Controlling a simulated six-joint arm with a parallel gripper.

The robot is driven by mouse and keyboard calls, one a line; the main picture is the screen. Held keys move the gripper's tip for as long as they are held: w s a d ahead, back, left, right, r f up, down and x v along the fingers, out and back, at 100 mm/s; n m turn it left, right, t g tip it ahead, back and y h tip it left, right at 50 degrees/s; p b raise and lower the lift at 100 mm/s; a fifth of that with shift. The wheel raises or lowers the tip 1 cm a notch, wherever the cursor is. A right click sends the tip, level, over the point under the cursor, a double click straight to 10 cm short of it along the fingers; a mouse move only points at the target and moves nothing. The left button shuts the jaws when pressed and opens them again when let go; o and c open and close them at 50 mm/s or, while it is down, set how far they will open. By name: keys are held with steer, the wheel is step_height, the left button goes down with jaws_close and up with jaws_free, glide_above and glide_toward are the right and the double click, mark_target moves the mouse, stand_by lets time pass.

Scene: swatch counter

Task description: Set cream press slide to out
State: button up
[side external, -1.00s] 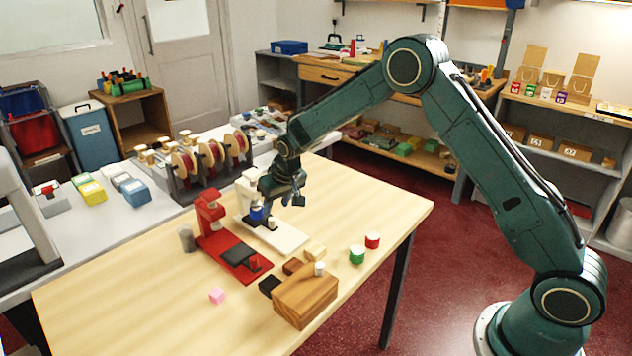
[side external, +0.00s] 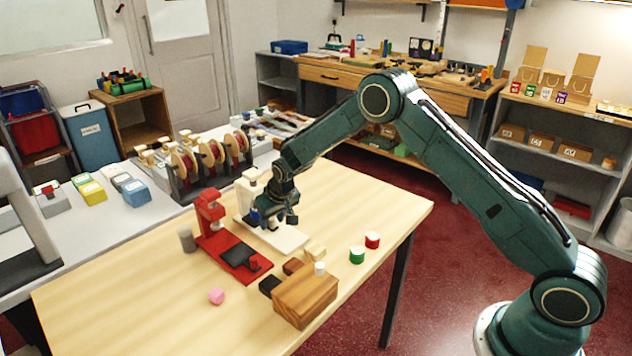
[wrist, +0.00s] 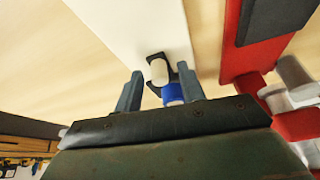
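The cream press (side external: 288,238) stands on the wooden table behind the red press, with its long pale base pointing toward the front right. My gripper (side external: 276,219) is low over this base. In the wrist view the cream base (wrist: 130,25) runs away from my gripper (wrist: 160,75). Its two fingers are apart. A pale knob (wrist: 158,70) in a dark bracket lies between the fingertips, with no clear contact on either side. A blue part (wrist: 173,94) sits just behind the knob, also between the fingers. My gripper partly hides the press in the side view.
The red press (side external: 211,212) stands close beside the cream one; its dark slide plate (side external: 238,255) shows. The table's right corner is clear.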

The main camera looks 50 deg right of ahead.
jaws_close()
steer(key=shift+s, duration=4.25)
jaws_free()
steer(key=shift+r, duration=0.1)
steer(key=v, duration=1.3)
steer(key=shift+s+r, duration=0.2)
steer(key=shift+r, duration=0.1)
